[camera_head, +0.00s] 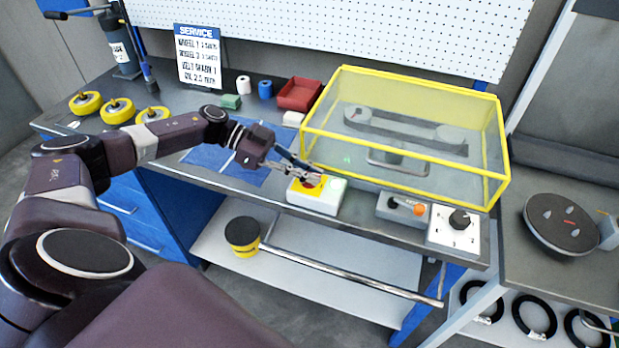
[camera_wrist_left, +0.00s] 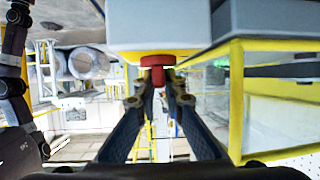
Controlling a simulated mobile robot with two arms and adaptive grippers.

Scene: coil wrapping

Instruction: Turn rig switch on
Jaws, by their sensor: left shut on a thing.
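The rig's switch box (camera_head: 313,203) is white with a yellow top and stands at the front edge of the bench. Its red knob (camera_wrist_left: 157,61) shows between the fingertips in the left wrist view. The rig (camera_head: 405,138) has a belt over two pulleys inside a closed yellow-framed clear guard (camera_head: 503,150). My right gripper is not in view.
Right of the box are a grey control box (camera_head: 402,209) with black and orange knobs and a white dial box (camera_head: 454,230). Yellow wheels (camera_head: 117,110), a red bin (camera_head: 299,94) and a service sign (camera_head: 198,57) stand behind. A blue mat (camera_head: 215,160) lies left.

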